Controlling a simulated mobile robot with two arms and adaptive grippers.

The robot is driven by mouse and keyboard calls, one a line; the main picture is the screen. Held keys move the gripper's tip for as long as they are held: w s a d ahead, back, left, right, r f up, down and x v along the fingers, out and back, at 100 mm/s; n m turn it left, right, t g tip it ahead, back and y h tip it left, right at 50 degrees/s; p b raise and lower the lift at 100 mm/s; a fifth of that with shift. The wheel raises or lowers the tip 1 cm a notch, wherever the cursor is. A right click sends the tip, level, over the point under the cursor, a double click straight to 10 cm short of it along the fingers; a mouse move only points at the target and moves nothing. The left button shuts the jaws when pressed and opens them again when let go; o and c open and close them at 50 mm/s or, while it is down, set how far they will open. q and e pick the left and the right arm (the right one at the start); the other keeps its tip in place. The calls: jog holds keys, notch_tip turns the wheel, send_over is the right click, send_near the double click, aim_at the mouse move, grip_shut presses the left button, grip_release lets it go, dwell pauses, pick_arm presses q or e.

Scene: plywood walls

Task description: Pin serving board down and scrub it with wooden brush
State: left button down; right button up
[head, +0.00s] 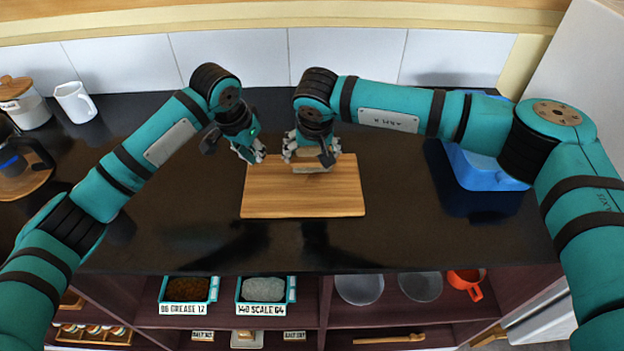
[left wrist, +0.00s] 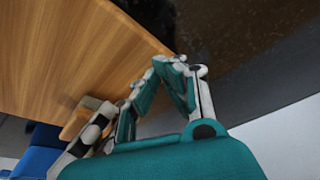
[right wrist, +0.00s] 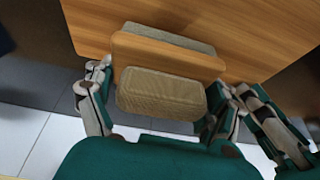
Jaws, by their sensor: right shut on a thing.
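The wooden serving board (head: 300,200) lies flat on the dark counter. My left gripper (head: 257,156) is at the board's far left corner, fingertips together. In the left wrist view the shut fingertips (left wrist: 172,66) are at the board's edge (left wrist: 95,45); I cannot tell whether they press on it. My right gripper (head: 310,158) is shut on the wooden brush (head: 313,167) over the board's far part. In the right wrist view the brush (right wrist: 160,92) sits between the fingers, above the board (right wrist: 275,30). Contact between brush and board is hidden.
A blue bin (head: 483,170) stands on the counter to the right. A white mug (head: 75,102) and a lidded jar (head: 22,105) stand at the far left. Shelves below hold labelled trays (head: 265,289) and bowls (head: 359,287). The counter in front of the board is clear.

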aim_at(312, 167)
pick_arm(q)
jog(key=shift+f, duration=0.1)
pick_arm(e)
jog(key=shift+f, duration=0.35)
jog(key=shift+s+a+r, duration=0.1)
jog(key=shift+s, duration=1.9)
pick_arm(q)
jog(key=shift+s, duration=0.15)
pick_arm(e)
jog(key=shift+w+f, duration=0.15)
jog(key=shift+w, duration=0.85)
jog(key=shift+w+f, duration=0.15)
jog(key=shift+w, duration=0.8)
